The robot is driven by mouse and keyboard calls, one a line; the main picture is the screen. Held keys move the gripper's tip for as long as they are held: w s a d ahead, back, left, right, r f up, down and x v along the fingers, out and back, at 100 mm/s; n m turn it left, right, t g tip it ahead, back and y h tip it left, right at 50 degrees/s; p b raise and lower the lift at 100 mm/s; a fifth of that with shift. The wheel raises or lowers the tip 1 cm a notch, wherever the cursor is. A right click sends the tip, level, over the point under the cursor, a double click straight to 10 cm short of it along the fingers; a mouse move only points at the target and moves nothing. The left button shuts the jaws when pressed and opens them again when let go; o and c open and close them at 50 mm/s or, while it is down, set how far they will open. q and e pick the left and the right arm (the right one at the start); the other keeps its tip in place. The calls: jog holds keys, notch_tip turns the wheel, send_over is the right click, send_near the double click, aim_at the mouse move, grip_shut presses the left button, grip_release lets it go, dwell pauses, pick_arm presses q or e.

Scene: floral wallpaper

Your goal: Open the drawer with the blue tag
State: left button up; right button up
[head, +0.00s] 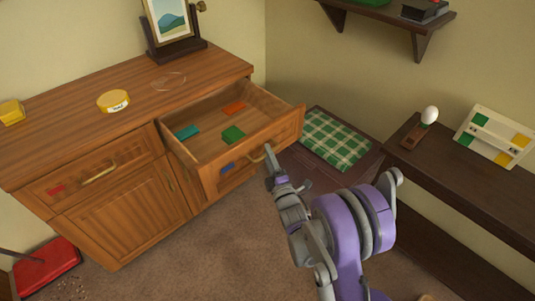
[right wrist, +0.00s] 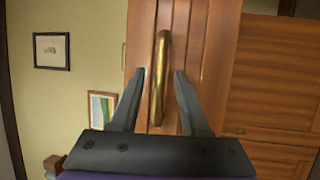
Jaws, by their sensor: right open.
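The drawer with the blue tag (head: 227,168) stands pulled out of the wooden cabinet (head: 110,130). Its front (head: 285,130) faces lower right. Inside lie a teal piece (head: 187,132), a green piece (head: 233,134) and an orange piece (head: 235,108). My right gripper (head: 271,157) is at the brass handle of this drawer. In the right wrist view the brass handle (right wrist: 161,50) runs upright between the two open fingers, with gaps visible on both sides. The closed drawer at left carries a red tag (head: 56,189). My left gripper is not in view.
A framed picture (head: 171,22), a yellow tin (head: 113,101) and a clear dish (head: 169,81) stand on the cabinet. A dark bench with a green checked cushion (head: 336,139) lies beyond the drawer. A dark shelf (head: 470,180) runs along the right.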

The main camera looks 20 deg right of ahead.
jog(key=s+f+b, duration=0.1)
jog(key=s, duration=0.9)
jog(key=shift+a+f, duration=0.25)
jog(key=shift+f, duration=0.1)
jog(key=shift+w, duration=0.1)
